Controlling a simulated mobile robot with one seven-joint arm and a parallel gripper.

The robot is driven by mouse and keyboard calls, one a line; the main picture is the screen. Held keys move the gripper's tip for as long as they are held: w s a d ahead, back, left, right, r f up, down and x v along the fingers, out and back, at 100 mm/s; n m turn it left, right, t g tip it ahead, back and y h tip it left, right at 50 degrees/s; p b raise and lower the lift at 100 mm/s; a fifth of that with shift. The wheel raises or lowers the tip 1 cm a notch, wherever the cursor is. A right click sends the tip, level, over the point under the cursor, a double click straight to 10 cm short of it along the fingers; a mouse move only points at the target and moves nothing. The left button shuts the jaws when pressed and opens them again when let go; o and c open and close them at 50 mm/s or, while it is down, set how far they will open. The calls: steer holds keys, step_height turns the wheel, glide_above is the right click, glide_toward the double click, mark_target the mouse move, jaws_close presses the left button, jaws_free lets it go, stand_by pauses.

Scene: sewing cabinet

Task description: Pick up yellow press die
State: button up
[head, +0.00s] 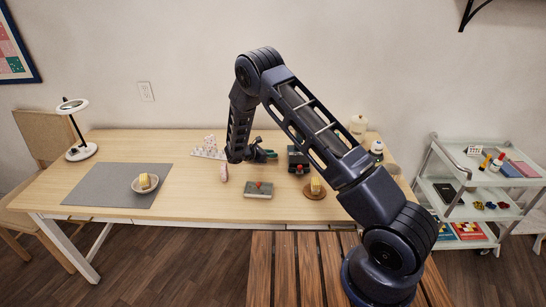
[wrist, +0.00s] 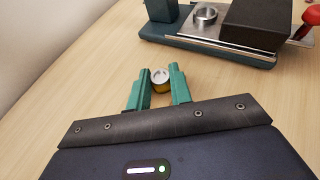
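The yellow press die (wrist: 160,82) shows in the wrist view as a small short cylinder with a silver top and yellow side, on the wooden table. My gripper (wrist: 159,72) has its green fingers open, with the die between the fingertips. The fingers look close to its sides; I cannot tell whether they touch it. In the head view my gripper (head: 265,154) is low over the back of the table, left of the dark press (head: 297,160). The die cannot be made out there.
The press (wrist: 208,40) stands just beyond my fingers, with a red knob (wrist: 311,14). A red-knobbed box (head: 258,189), a round wooden board (head: 315,192) and a white spiked rack (head: 209,149) are nearby. A grey mat (head: 100,185) with a bowl (head: 145,187) lies left.

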jaws_close()
steer(key=shift+r, duration=0.1)
